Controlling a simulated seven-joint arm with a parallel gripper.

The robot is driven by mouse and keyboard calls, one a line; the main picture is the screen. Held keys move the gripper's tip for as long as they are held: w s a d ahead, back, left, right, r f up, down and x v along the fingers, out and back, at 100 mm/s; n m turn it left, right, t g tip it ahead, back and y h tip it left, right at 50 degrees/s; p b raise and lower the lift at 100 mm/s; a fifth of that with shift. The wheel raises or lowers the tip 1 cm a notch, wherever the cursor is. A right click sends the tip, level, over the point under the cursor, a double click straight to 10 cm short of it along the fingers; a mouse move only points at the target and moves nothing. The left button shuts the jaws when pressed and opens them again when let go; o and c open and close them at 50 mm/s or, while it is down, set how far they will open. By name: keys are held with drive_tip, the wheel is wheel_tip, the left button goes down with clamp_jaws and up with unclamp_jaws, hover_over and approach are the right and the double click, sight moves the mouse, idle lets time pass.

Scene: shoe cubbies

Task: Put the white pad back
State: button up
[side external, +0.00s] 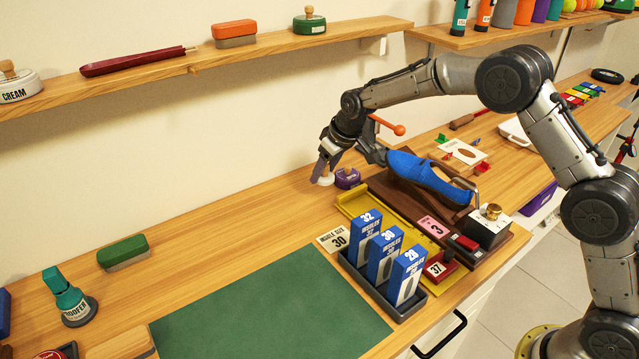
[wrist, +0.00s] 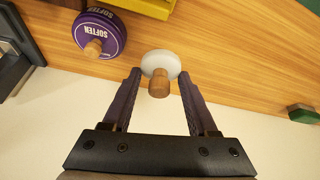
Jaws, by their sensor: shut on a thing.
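The white pad (wrist: 161,63) is a round white disc with a wooden knob, seen between my fingertips in the wrist view. My gripper (wrist: 160,78) is shut on the pad, at its knob. In the side view my gripper (side external: 321,168) points down at the back of the bench, and the white pad (side external: 327,180) shows just below the fingers. I cannot tell whether the pad touches the bench. A purple tin marked SOFTEN (side external: 347,178) stands close to the right of the pad; it also shows in the wrist view (wrist: 99,34).
A yellow tray (side external: 346,208) lies just in front of the tin. Beside it are a blue shoe (side external: 428,176) on a stand and several blue boxes (side external: 384,256) in a dark holder. A green mat (side external: 270,312) lies front left.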

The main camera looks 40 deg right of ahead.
sight(319, 195)
drive_tip(key=shift+w+x, duration=0.3)
drive_tip(key=shift+x, duration=1.1)
drive_tip(key=shift+f, duration=1.3)
drive_tip(key=shift+f, duration=0.15)
drive_tip(key=o, duration=1.3)
drive_tip(key=v, duration=1.2)
drive_tip(key=shift+r, duration=0.2)
